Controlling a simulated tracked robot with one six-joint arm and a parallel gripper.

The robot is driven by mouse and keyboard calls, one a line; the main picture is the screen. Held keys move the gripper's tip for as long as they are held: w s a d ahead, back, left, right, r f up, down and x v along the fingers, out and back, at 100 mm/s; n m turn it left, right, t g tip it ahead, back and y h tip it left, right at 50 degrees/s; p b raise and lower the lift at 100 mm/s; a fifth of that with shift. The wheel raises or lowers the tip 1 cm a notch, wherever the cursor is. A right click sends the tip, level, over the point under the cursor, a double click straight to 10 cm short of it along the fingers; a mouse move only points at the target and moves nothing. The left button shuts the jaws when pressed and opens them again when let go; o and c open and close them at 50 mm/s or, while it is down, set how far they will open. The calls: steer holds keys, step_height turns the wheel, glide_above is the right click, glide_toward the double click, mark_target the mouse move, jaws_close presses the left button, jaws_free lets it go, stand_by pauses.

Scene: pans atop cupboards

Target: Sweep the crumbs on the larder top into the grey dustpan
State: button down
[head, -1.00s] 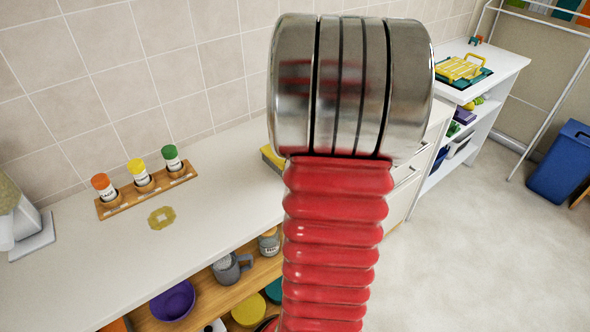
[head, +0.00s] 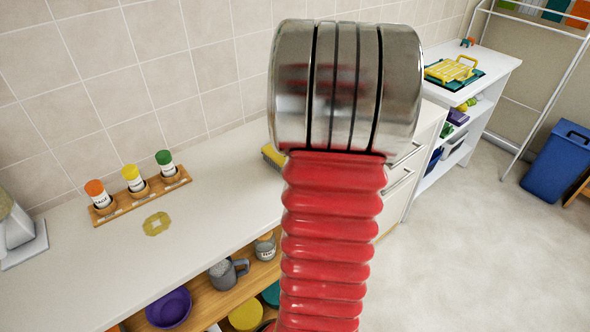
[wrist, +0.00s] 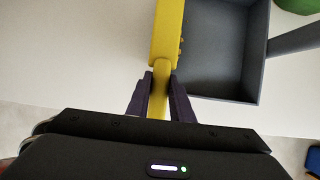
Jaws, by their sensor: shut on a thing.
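My gripper (wrist: 160,82) is shut on the handle of a yellow brush (wrist: 166,32), in the wrist view. The brush head points away from me and lies along the left edge of the grey dustpan (wrist: 258,52). Whether the brush touches the pan is unclear. The pan's handle runs off to the right. In the head view my red arm hides the gripper. A yellow and grey thing (head: 272,157) shows partly beside the arm, too covered to name.
A white shelf unit (head: 488,62) and a blue bin (head: 555,160) are at the right. A green round thing (wrist: 297,5) lies beyond the pan's handle.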

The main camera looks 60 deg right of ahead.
steer(key=shift+d, duration=0.15)
steer(key=shift+s+d, duration=0.35)
steer(key=shift+d, duration=0.5)
stand_by(0.3)
steer(key=shift+s+d+r, duration=0.1)
steer(key=shift+s+d, duration=0.15)
steer(key=shift+d, duration=0.65)
steer(key=shift+w+a+r, duration=0.1)
steer(key=shift+a+r, duration=0.1)
steer(key=shift+r, duration=0.55)
steer(key=shift+w+a+r, duration=0.1)
steer(key=shift+a+r, duration=0.1)
steer(key=shift+r, duration=0.55)
steer(key=shift+a+r, duration=0.2)
steer(key=shift+r, duration=0.55)
